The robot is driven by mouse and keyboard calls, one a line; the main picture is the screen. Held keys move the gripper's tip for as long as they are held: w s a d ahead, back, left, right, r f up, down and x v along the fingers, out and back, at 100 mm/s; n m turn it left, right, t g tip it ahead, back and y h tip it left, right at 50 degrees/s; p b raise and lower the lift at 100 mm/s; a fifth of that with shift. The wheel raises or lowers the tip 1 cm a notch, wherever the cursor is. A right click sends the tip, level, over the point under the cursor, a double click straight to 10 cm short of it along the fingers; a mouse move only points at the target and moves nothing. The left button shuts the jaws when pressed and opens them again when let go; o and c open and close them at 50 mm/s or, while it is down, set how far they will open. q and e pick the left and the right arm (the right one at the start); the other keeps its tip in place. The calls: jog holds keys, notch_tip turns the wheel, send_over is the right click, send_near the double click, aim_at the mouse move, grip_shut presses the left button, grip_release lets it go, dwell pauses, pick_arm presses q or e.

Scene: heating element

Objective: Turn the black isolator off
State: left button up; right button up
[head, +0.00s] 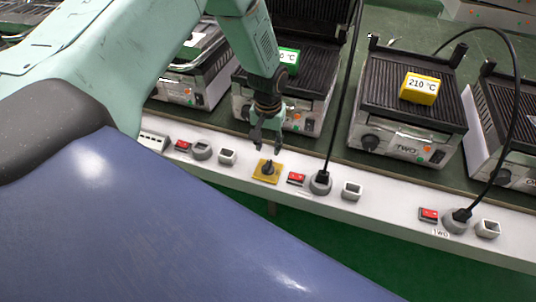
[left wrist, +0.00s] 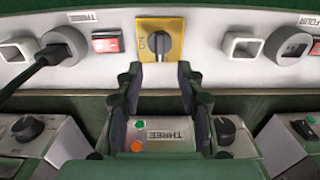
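The black isolator (head: 267,169) is a black rotary knob on a yellow square plate, set in the white panel along the bench front. My right gripper is not in view.
Red switches (head: 296,179) and grey sockets (head: 320,183) line the white panel (head: 390,213). A black cable rises from a socket just right of the isolator. Contact grills stand behind, one bearing a yellow "210 °C" block (head: 419,89) and another a green block (head: 288,56).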

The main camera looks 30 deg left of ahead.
pick_arm(q)
jog(key=shift+r, duration=2.2)
